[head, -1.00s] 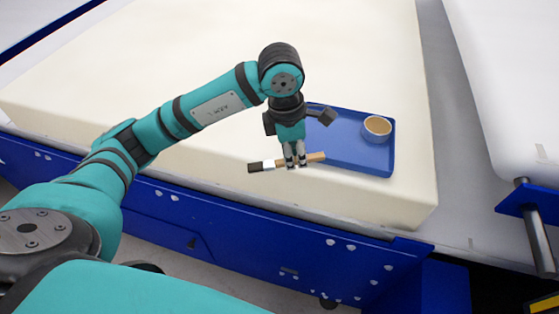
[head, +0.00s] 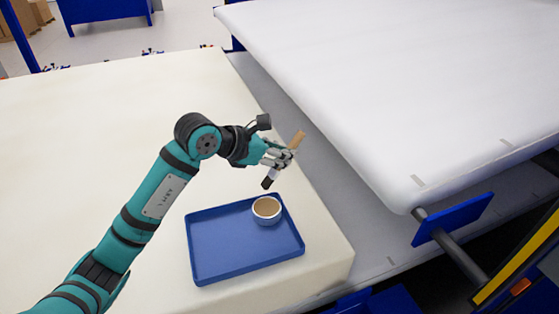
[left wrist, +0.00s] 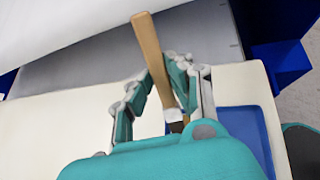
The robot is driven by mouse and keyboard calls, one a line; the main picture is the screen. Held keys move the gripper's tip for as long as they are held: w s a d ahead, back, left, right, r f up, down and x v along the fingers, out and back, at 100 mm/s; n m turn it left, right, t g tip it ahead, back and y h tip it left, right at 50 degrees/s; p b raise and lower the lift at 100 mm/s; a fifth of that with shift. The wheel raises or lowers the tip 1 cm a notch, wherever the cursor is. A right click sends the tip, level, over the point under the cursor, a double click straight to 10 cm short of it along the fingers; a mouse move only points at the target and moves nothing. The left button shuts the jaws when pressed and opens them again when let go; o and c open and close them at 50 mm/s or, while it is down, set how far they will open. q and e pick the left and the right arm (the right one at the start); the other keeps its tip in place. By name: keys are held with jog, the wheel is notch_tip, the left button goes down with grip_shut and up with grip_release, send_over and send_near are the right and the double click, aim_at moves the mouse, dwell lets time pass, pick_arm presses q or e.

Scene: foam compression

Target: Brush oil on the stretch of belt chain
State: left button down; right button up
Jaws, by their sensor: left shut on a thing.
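My left gripper (head: 277,156) is shut on a brush with a wooden handle (head: 297,140) and a dark bristle end (head: 267,182). The brush is tilted, handle up and bristles down, in the air above the far side of the blue tray. In the left wrist view the handle (left wrist: 148,50) stands up between the fingers. A small cup (head: 266,209) with tan contents sits in the tray's far right corner, just below the bristles and apart from them. I cannot make out the belt chain. My right gripper is not in view.
The blue tray (head: 215,272) lies on a large cream foam block (head: 100,130), near its right edge. A grey surface (head: 330,215) runs beside the block, below a raised white slab (head: 420,110). A roller and yellow-striped frame are at lower right.

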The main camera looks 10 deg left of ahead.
aim_at(275, 176)
pick_arm(q)
jog(key=shift+s+d+f+b, duration=0.15)
jog(key=shift+f+b, duration=0.25)
jog(key=shift+f, duration=0.35)
notch_tip(275, 176, down, 3)
jog(key=shift+r+b, duration=0.1)
jog(key=shift+b, duration=0.7)
jog(key=shift+f+b, duration=0.3)
jog(key=shift+f, duration=0.35)
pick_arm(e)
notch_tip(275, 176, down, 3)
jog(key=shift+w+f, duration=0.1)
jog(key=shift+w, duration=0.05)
pick_arm(q)
jog(key=shift+f, duration=0.1)
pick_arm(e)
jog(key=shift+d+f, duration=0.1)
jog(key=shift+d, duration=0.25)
pick_arm(q)
jog(key=shift+f+b, duration=0.45)
jog(key=shift+b, duration=0.05)
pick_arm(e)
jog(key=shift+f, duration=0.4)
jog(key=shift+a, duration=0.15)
pick_arm(q)
jog(key=shift+f, duration=0.1)
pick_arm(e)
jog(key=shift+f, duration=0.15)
